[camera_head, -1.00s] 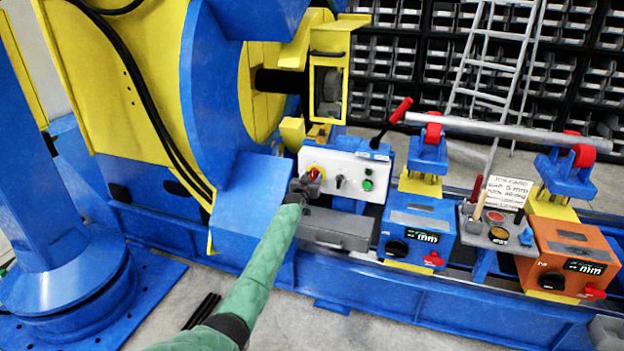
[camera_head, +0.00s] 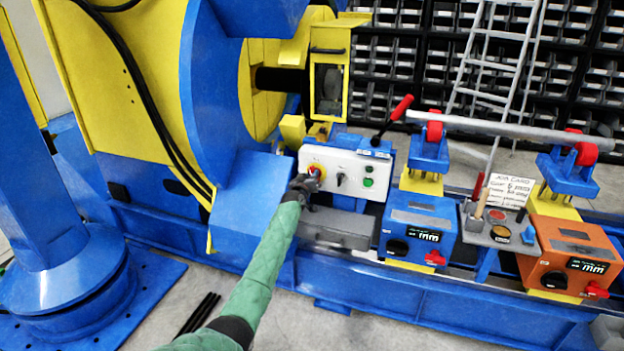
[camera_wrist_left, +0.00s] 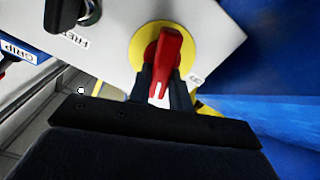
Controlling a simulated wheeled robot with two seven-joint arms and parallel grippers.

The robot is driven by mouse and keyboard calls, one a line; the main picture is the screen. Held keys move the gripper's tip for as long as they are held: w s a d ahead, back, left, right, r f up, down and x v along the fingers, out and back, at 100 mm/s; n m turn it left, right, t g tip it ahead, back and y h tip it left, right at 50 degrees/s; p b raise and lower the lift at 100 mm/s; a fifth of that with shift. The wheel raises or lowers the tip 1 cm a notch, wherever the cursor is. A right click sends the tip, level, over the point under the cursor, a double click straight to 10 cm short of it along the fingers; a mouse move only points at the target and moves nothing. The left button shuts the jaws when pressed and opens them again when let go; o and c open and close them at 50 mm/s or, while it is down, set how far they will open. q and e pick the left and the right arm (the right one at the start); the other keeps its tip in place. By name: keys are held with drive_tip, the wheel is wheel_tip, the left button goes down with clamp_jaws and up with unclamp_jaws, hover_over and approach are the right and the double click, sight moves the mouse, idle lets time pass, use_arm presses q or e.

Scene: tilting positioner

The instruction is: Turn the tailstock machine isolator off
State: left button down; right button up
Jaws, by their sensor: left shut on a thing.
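The tailstock machine isolator is a red handle (camera_wrist_left: 166,62) on a yellow round plate (camera_wrist_left: 141,42), set on a white control panel (camera_head: 352,166). In the head view the isolator (camera_head: 318,170) shows at the panel's left end, partly hidden by my gripper. My left gripper (camera_head: 310,180) is at the isolator. In the wrist view the two dark fingers of the left gripper (camera_wrist_left: 161,88) sit on either side of the red handle, shut on it. The handle's white mark points toward the gripper. My right gripper is not in view.
A black selector switch (camera_head: 340,180) and green button (camera_head: 367,183) are right of the isolator. A grey box (camera_head: 340,229) lies below the panel. A blue housing (camera_head: 250,195) stands close on the left. A red-handled lever (camera_head: 400,109) rises at the right.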

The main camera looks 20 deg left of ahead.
use_arm(q)
drive_tip(key=shift+a+f+n+b, duration=0.2)
drive_tip(key=shift+n+b, duration=0.1)
drive_tip(key=shift+n, duration=1.95)
drive_tip(key=shift+a+f+n+b, duration=0.1)
drive_tip(key=shift+f+n+b, duration=0.2)
drive_tip(key=shift+n, duration=2)
drive_tip(key=shift+a+f+n+b, duration=0.1)
drive_tip(key=shift+n+b, duration=0.25)
drive_tip(key=shift+n, duration=1.9)
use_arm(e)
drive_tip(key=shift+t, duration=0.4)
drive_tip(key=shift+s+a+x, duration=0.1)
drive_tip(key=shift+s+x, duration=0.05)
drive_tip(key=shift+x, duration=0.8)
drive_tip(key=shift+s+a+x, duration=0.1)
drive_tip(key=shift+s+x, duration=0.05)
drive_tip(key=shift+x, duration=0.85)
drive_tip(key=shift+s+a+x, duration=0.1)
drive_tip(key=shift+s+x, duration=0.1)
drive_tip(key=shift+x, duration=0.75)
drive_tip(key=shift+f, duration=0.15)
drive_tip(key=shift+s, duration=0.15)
use_arm(q)
drive_tip(key=c, duration=1.3)
unclamp_jaws()
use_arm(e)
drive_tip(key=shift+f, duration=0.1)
use_arm(q)
drive_tip(key=shift+s, duration=0.1)
